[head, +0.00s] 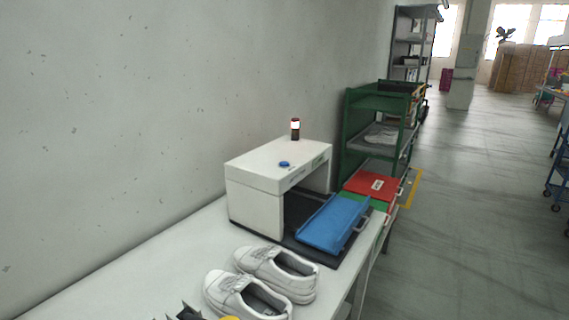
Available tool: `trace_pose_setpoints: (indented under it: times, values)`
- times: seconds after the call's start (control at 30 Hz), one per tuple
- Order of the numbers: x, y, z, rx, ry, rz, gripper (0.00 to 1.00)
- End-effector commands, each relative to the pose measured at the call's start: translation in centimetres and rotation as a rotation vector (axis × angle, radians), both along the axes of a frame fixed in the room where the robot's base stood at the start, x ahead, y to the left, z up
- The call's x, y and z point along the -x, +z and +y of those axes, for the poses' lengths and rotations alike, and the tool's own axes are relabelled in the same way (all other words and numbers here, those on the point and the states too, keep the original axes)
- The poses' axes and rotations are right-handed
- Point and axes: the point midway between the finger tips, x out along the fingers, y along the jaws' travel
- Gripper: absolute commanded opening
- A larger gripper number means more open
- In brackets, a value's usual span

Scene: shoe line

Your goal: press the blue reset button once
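The blue reset button (284,164) is a small round cap on the top of a white machine (256,204), near its front edge. The machine stands on the white table against the wall. A small dark and white beacon with an orange-red band (295,129) stands on the machine's top behind the button. Nothing touches or covers the button. A dark angular part (186,312) is cut off by the bottom edge; it may be my gripper, but too little shows to tell whether it is open or shut. It is well apart from the button.
A blue tray (333,222) slopes out of the machine's opening over a dark mat. Two white shoes (275,270) lie on the table (150,268) in front. Beyond are a green rack (352,130) and a red box (372,187). The floor at right is open.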

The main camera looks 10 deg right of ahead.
Motion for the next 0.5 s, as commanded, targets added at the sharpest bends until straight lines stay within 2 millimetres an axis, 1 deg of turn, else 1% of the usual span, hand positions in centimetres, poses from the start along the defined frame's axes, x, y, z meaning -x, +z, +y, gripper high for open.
trace_pose_setpoints:
  times: [0.03,0.07,0.5]
  values:
    - [0.0,0.0,0.0,0.0,0.0,0.0,0.08]
    - [0.0,0.0,0.0,0.0,0.0,0.0,0.0]
    - [-0.01,0.02,0.0,0.0,0.0,-0.001,0.0]
